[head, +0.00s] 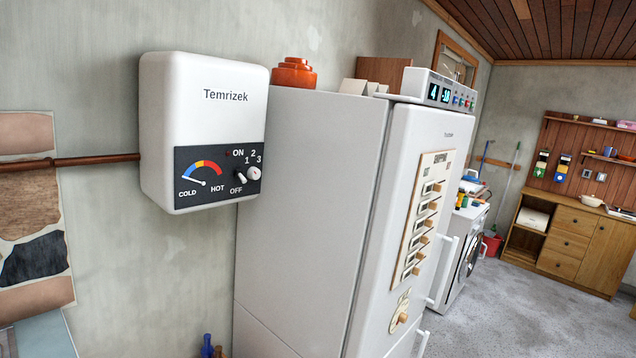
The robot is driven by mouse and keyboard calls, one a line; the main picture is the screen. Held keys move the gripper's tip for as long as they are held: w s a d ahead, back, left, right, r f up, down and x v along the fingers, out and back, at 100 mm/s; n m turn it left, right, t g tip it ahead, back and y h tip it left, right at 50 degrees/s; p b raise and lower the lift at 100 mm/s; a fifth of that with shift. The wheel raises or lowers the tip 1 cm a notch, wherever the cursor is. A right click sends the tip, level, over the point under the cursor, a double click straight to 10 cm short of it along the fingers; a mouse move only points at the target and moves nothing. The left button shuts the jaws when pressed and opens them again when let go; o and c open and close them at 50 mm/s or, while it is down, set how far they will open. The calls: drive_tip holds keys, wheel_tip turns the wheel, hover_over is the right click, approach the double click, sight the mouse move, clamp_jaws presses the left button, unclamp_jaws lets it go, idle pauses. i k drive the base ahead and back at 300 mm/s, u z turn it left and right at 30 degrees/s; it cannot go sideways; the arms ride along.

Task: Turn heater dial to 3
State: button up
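The heater (203,120) is a white box marked "Temrizek", mounted on the wall at the left. Its dark lower panel carries a small white dial (254,173) at the right, with OFF, 1, 2 and 3 around it. The dial's pointer seems to face left, towards the OFF side, but it is too small to be sure. A gauge (201,172) with a blue, yellow and red arc sits left of the dial; its needle is near COLD. The small light by ON looks dark. My gripper is not in view.
A copper pipe (70,162) meets the heater's left. Open floor (500,310) lies at the right.

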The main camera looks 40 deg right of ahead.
sight(253, 173)
drive_tip(key=z, duration=2.4)
drive_tip(key=i, duration=2.4)
drive_tip(key=u, duration=2.65)
drive_tip(key=i, duration=0.15)
drive_tip(key=u, duration=0.35)
